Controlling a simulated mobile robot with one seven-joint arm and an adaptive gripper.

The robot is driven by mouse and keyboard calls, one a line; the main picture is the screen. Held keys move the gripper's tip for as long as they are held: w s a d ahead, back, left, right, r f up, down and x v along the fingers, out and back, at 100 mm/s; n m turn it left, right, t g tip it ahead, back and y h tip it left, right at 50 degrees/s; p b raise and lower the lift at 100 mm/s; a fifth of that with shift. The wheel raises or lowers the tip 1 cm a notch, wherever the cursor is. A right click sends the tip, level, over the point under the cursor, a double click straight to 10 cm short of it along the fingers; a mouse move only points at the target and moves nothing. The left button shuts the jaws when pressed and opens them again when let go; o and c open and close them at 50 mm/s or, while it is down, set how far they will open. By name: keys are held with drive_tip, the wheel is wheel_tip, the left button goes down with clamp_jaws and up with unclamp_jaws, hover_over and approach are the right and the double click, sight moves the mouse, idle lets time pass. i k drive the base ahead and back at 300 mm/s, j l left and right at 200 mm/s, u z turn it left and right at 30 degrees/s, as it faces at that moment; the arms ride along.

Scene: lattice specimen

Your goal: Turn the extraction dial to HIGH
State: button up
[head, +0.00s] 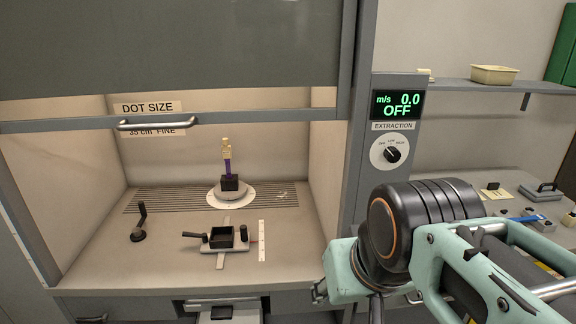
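The extraction dial (392,154) is a black knob on a round white plate on the grey post right of the hood. Small labels around its top appear to read OFF, LOW and HIGH, and its white mark points up and left, toward OFF. The display (397,105) above it reads "m/s 0.0 OFF" in green. An EXTRACTION label (393,126) sits between them. My mint-green and black arm fills the lower right, below and right of the dial and apart from it in the picture. I cannot make out my gripper's fingers.
The hood's raised sash has a metal handle (157,124). Inside stand a black-based stand (230,184) on a white disc, a small black tray (222,238) and a black lever (139,222). A shelf (470,86) and a cluttered bench lie right of the post.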

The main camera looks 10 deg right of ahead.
sight(392, 155)
drive_tip(key=l+u, duration=0.2)
drive_tip(key=l, duration=0.85)
drive_tip(key=l+u, duration=0.2)
drive_tip(key=l, duration=0.8)
drive_tip(key=k, duration=0.05)
